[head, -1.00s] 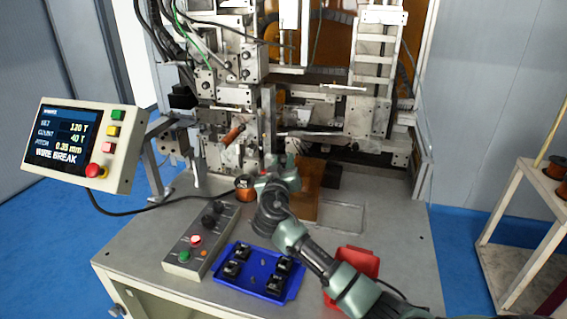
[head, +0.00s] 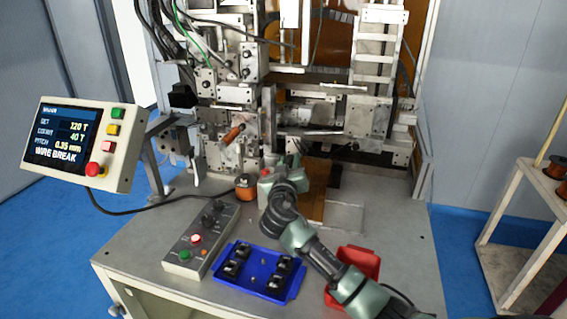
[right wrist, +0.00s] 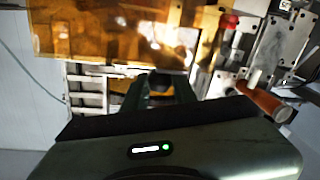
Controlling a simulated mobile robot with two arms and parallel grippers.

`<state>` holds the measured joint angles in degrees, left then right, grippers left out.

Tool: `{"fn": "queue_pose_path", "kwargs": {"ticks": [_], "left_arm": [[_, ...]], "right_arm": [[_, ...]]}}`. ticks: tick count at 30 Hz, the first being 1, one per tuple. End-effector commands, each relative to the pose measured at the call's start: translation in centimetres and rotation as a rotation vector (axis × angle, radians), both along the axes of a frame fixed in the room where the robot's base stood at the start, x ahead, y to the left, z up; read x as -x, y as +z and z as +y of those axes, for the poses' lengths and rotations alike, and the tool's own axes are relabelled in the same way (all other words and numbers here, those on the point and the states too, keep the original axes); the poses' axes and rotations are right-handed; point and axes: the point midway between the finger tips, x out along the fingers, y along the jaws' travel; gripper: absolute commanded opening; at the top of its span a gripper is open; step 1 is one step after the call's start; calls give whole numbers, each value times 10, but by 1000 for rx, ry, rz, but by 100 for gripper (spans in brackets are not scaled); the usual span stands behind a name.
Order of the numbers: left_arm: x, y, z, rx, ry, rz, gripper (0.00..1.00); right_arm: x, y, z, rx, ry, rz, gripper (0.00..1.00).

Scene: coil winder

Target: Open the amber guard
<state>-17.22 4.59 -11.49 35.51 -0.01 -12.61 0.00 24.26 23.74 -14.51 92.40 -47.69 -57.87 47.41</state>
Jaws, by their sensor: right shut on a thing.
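The amber guard (head: 316,190) shows in the head view as a brownish see-through panel low at the front of the winder, just right of my right gripper (head: 288,163). In the right wrist view an amber panel (right wrist: 110,38) fills the upper left, beyond the dark fingers (right wrist: 160,88). My right gripper is shut on the amber guard, though its grip point is mostly hidden by the wrist and the fingers. My left gripper is not in view.
An orange-handled lever (head: 232,134) is left of the gripper, and a copper spool (head: 245,187) stands close by. A control box (head: 201,240), a blue tray (head: 238,278) with black parts and a red tray (head: 362,260) lie in front. The screen (head: 62,137) reads WIRE BREAK.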

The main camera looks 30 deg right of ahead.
Motion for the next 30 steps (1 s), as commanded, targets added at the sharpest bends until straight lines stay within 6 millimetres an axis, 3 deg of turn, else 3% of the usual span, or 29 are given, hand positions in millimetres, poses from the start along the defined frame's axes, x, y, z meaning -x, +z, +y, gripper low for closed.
{"fn": "queue_pose_path", "kwargs": {"ticks": [3, 9, 21, 22, 24, 30], "left_arm": [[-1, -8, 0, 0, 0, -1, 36], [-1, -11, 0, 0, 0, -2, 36], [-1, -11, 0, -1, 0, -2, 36], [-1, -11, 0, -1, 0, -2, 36], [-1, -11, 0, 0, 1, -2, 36], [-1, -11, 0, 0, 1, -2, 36]], "right_arm": [[26, -7, -21, -4, -3, 6, 0], [57, -6, -48, -4, -2, 7, 0], [64, -4, -54, -2, -1, 7, 0], [64, -4, -54, -2, -1, 7, 32], [64, -3, -54, -2, -1, 7, 49], [64, -2, -54, 1, -2, 4, 49]]}}
